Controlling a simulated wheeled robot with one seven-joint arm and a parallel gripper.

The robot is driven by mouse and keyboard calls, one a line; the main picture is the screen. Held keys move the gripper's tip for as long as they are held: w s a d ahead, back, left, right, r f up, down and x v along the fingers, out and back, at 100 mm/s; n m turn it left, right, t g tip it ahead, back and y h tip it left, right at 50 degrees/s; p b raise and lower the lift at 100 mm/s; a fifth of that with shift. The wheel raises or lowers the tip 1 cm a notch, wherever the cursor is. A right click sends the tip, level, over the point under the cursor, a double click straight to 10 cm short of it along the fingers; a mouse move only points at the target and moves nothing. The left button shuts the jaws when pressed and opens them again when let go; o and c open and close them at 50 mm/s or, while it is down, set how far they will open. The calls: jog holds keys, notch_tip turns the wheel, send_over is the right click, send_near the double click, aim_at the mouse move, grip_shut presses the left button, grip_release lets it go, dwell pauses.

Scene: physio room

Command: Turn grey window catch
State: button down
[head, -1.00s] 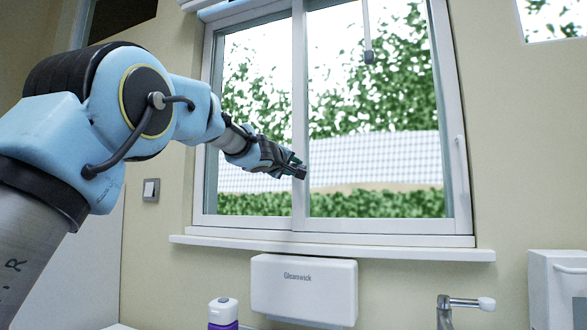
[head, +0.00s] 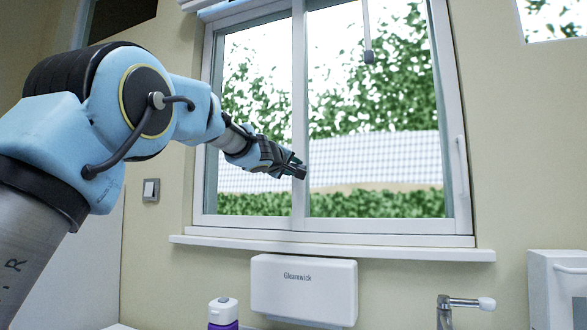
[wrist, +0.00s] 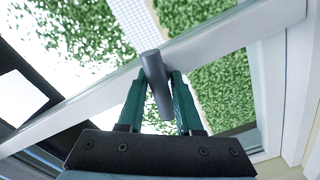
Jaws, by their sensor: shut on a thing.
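The grey window catch (wrist: 156,83) is a short bar with a rounded end, seen in the wrist view at the window's middle upright. My gripper (wrist: 161,80) has its two green fingers on either side of the catch and is shut on it. In the head view my gripper (head: 298,170) is at the middle upright (head: 299,110) of the window, a little below mid-height. The catch cannot be made out there, as my fingers cover that spot.
The white window sill (head: 330,248) juts out below. A white dispenser (head: 304,289) hangs under it, with a purple bottle (head: 223,314) to its left and a tap (head: 462,303) to its right. A blind's pull cord (head: 368,55) hangs before the right pane.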

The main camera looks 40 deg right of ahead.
jog(key=c, duration=0.7)
grip_release()
jog(key=shift+c, duration=0.2)
jog(key=shift+a, duration=0.1)
jog(key=b+v, duration=0.5)
jog(key=v, duration=0.5)
jog(key=shift+s+a, duration=0.15)
jog(key=shift+a, duration=0.15)
